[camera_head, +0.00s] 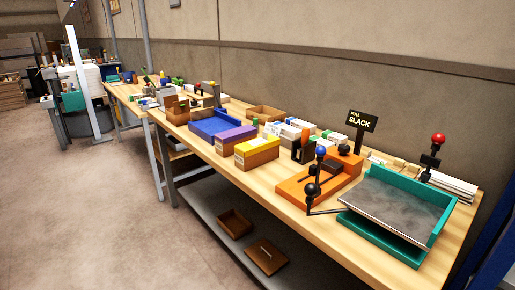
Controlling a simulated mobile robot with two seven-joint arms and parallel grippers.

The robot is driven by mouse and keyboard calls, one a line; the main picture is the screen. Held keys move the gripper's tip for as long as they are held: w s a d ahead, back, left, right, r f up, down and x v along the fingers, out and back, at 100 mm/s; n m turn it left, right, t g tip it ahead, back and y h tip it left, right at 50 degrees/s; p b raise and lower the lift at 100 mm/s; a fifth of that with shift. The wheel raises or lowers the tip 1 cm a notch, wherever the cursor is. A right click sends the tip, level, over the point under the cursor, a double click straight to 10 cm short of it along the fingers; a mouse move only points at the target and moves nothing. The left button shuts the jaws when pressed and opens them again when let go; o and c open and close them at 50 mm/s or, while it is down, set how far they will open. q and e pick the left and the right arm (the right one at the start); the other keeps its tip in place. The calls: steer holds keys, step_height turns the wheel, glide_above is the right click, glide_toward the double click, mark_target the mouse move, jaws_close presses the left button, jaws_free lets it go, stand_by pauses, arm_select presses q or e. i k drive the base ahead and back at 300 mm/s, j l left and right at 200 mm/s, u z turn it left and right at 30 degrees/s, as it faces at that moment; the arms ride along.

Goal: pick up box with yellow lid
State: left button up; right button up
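The box with the yellow lid (257,152) sits on the wooden workbench (265,188) near its front edge, about the middle of the view. Its lid is yellow on top and its sides are tan with a white label on the front. Neither of my grippers shows in the head view.
A purple-lidded box (234,138) stands close on its left, with a blue tray (213,122) behind that. To the right are an orange fixture (292,190) with ball-topped levers and a teal tray (408,251). The floor (95,215) in front is clear.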

mark_target(247, 157)
steer(key=i+j, duration=0.25)
steer(key=i+j+z, duration=0.15)
steer(key=j, duration=0.25)
steer(key=i+j, duration=0.35)
steer(key=i+j+z, duration=0.15)
steer(key=j, duration=0.25)
steer(key=i+j, duration=0.3)
steer(key=i+j+z, duration=0.15)
steer(key=j, duration=0.3)
